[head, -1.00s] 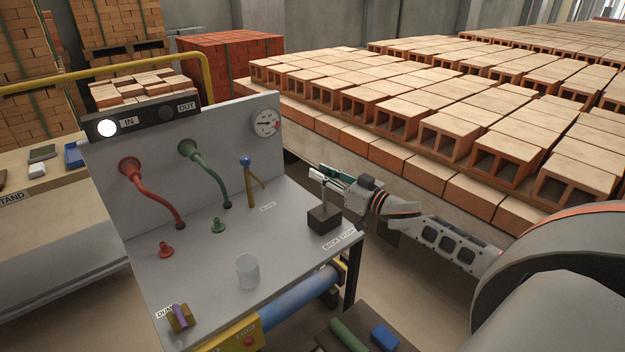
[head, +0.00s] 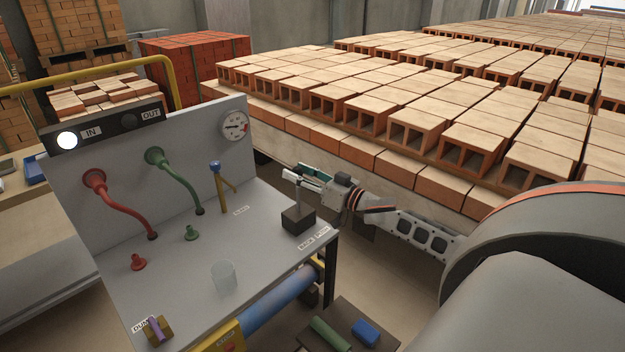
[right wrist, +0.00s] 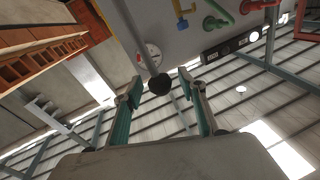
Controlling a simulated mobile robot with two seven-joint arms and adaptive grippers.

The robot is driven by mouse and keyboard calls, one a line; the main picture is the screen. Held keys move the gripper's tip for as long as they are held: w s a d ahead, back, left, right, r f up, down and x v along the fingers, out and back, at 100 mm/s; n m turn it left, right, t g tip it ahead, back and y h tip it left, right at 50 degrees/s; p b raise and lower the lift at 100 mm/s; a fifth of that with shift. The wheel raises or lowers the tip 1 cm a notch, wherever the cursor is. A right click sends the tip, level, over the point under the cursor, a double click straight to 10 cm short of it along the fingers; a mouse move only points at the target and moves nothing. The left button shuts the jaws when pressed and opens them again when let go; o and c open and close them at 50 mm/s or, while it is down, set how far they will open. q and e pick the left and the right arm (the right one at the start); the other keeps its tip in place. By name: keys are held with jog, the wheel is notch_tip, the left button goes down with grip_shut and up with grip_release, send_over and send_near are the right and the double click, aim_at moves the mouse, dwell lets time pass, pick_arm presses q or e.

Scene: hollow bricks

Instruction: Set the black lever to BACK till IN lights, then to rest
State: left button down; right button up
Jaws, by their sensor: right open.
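The black lever is a grey rod with a dark knob (right wrist: 160,84), rising from a black block (head: 298,221) near the bench's right edge. The block stands beside BACK and a second, hard-to-read label. My right gripper (head: 305,176) is at the top of the rod. In the right wrist view its two fingers (right wrist: 163,92) are apart, with the knob between them and not clamped. The rod looks near upright; its exact tilt is hard to tell. The IN lamp (head: 67,140) glows white. The OUT lamp (head: 129,121) is dark. My left gripper is out of view.
The panel holds a red hose (head: 122,208), a green hose (head: 180,177) and a gauge (head: 235,126). A blue-topped yellow handle (head: 217,180) and a clear cup (head: 224,277) stand on the bench. Stacked hollow bricks (head: 410,125) lie behind my right arm.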

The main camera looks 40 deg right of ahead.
jog(key=v, duration=1.1)
jog(key=shift+s, duration=0.35)
jog(key=shift+f, duration=0.1)
jog(key=s+a+f+g+h, duration=0.2)
jog(key=s+a+f, duration=0.4)
jog(key=f, duration=0.4)
jog(key=s+a+f+g+h, duration=0.1)
jog(key=s+a+f+g, duration=0.15)
jog(key=a+f, duration=0.65)
jog(key=s+a+f+n+g, duration=0.1)
jog(key=s+a+f, duration=0.3)
jog(key=a, duration=0.4)
jog(key=s+a+f+n+g, duration=0.2)
jog(key=s+a+f, duration=0.3)
jog(key=a, duration=0.4)
jog(key=shift+s+f+n+y, duration=0.2)
jog(key=shift+s+n+y, duration=0.15)
jog(key=shift+s, duration=0.4)
